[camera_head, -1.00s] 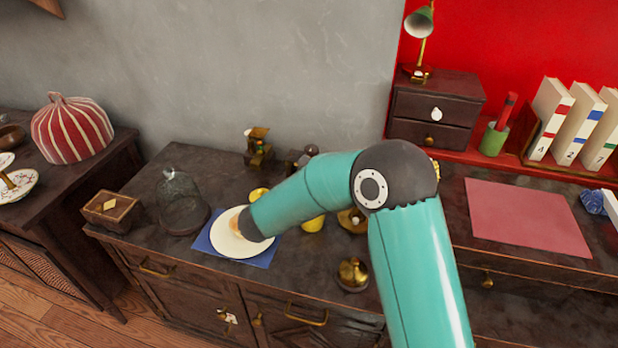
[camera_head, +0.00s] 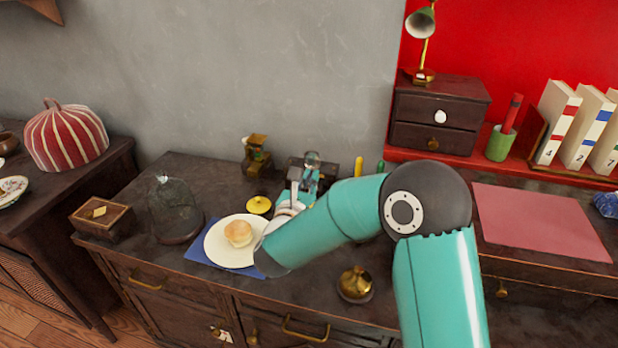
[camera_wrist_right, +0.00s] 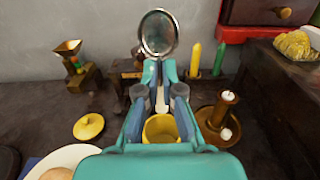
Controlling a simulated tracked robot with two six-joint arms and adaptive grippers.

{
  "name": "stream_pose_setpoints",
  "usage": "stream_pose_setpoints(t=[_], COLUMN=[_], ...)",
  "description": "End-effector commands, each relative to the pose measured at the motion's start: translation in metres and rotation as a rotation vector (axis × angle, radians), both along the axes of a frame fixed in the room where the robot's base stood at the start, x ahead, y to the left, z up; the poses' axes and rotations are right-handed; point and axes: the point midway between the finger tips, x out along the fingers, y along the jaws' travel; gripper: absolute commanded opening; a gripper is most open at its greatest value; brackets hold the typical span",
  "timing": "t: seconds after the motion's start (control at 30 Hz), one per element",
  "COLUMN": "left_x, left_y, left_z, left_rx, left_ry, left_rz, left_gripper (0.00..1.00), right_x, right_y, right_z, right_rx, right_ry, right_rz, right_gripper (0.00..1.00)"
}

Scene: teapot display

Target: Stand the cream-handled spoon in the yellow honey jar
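My right gripper (camera_head: 305,186) is closed around the spoon, whose round silver bowl (camera_wrist_right: 158,33) points up above the fingers. The spoon's pale handle (camera_wrist_right: 161,100) runs down between the fingers in the right wrist view. The yellow honey jar (camera_wrist_right: 161,129) stands open just below the fingers in that view. I cannot tell whether the handle's lower end is inside the jar or short of it. In the head view the spoon bowl (camera_head: 312,158) shows above the gripper, and my right arm hides the jar. My left gripper is not in view.
A yellow lid (camera_head: 259,205) and a plate with a bun (camera_head: 238,234) lie left of the gripper. A brass candle holder (camera_wrist_right: 228,127) stands right of the jar. Yellow (camera_wrist_right: 195,60) and green candles (camera_wrist_right: 219,59) stand behind. A glass dome (camera_head: 174,208) is further left.

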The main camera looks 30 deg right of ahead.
Motion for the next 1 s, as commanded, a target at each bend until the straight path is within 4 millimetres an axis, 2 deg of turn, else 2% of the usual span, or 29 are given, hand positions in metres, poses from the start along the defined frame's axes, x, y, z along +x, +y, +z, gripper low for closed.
stream_pose_setpoints(t=[0.1,0.37,1.0], left_x=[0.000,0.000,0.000], left_y=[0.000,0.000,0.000], left_z=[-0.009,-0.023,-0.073], left_rx=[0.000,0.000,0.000], left_ry=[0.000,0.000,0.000], left_rz=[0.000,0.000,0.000], left_gripper=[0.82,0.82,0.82], right_x=[0.000,0.000,0.001], right_y=[0.000,0.000,0.001], right_z=[-0.013,-0.034,-0.085], right_rx=[-0.001,0.000,0.001], right_ry=[0.001,0.001,0.000], right_rz=[0.000,0.001,0.002], right_gripper=[0.00,0.00,0.00])
